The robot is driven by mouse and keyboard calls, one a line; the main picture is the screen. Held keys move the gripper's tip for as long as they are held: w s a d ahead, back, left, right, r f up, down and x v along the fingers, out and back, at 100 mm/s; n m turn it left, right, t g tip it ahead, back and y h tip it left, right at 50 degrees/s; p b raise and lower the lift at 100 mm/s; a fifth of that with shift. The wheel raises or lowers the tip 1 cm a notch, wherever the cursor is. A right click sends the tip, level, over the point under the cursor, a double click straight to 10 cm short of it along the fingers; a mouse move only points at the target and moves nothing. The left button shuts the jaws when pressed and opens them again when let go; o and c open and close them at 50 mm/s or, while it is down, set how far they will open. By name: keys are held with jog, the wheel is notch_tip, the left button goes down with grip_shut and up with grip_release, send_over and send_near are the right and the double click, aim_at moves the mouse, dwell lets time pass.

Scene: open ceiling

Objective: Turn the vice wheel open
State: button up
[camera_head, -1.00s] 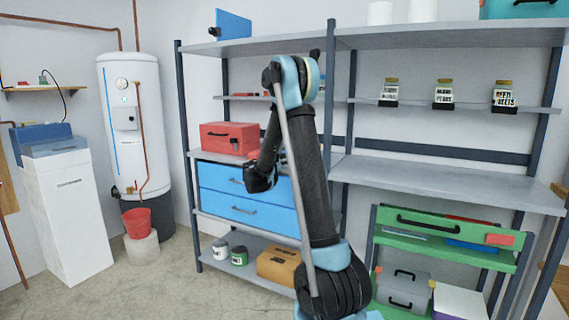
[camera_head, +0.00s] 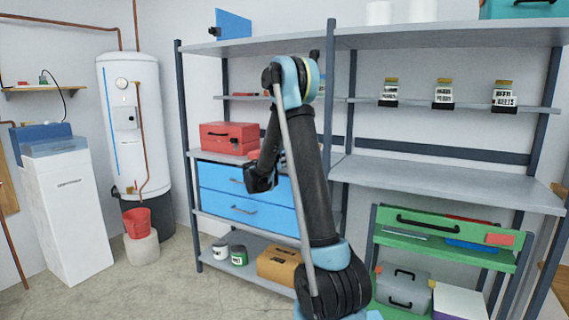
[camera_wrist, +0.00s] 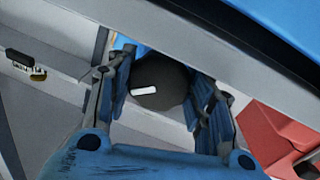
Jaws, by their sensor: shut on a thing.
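A dark round wheel (camera_wrist: 172,95) with a white mark on its face is in the middle of the wrist view. I take it to be the vice wheel. My gripper (camera_wrist: 163,82) has one finger on each side of the wheel and is shut on it. In the head view my gripper (camera_head: 260,180) is in front of the blue drawers at the left shelf. The wheel and the vice body cannot be made out there.
Blue drawers (camera_head: 222,190) and a red toolbox (camera_head: 228,136) are on the left shelf, close to my gripper. A dark shelf post (camera_head: 329,90) stands behind my arm. The middle right shelf (camera_head: 450,182) is bare. Free floor (camera_head: 165,280) lies at the front left.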

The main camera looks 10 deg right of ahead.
jog(key=shift+a, duration=0.1)
jog(key=o, duration=1.1)
jog(key=shift+w, duration=0.1)
jog(key=v, duration=1.2)
jog(key=shift+c, duration=0.2)
